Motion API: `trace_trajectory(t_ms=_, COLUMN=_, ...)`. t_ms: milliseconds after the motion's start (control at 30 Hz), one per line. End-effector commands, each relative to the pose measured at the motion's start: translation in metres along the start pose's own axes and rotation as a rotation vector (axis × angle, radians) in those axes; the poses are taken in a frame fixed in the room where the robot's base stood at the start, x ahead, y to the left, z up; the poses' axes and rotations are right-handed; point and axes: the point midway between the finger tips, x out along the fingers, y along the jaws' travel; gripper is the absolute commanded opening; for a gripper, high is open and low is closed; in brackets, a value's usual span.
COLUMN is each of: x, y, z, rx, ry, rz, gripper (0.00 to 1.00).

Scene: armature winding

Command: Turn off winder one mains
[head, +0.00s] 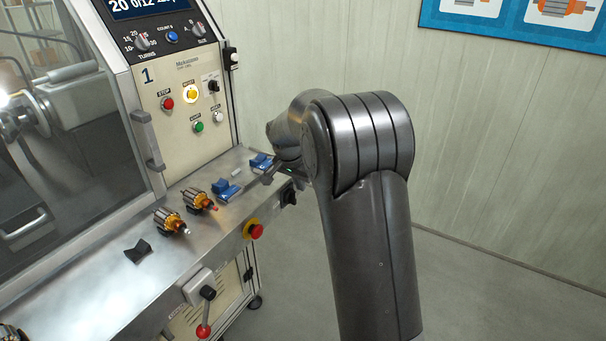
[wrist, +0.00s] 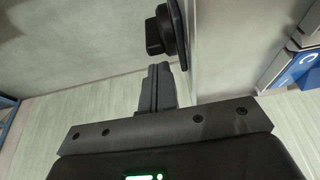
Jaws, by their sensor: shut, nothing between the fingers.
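Winder one (head: 150,90) is the cream-panelled machine marked "1" on the left of the head view. A black rotary knob (head: 288,193) sits on the front face of its bench, near the right end. A black knob on a dark plate (wrist: 156,38), apparently the same one, shows at the top of the wrist view. Which way it is turned I cannot tell. My gripper (wrist: 158,70) is shut and empty, its fingertips just short of the knob with a small gap in the picture. In the head view my arm hides most of my gripper.
A red stop button on yellow (head: 254,230) sits left of the knob on the same face. Blue blocks (head: 228,190) and copper-wound armatures (head: 200,201) lie on the bench (head: 120,285). A red-knobbed lever (head: 204,329) hangs lower left. The floor at right is clear.

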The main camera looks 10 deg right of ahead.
Motion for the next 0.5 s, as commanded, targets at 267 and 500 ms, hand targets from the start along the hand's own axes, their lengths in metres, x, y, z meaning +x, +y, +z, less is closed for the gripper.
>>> trace_trajectory(t_ms=267, x=-0.004, y=0.001, z=0.015, rx=0.002, ry=-0.001, rz=0.003, gripper=0.00)
trace_trajectory(t_ms=500, x=-0.004, y=0.001, z=0.015, rx=0.002, ry=-0.001, rz=0.003, gripper=0.00)
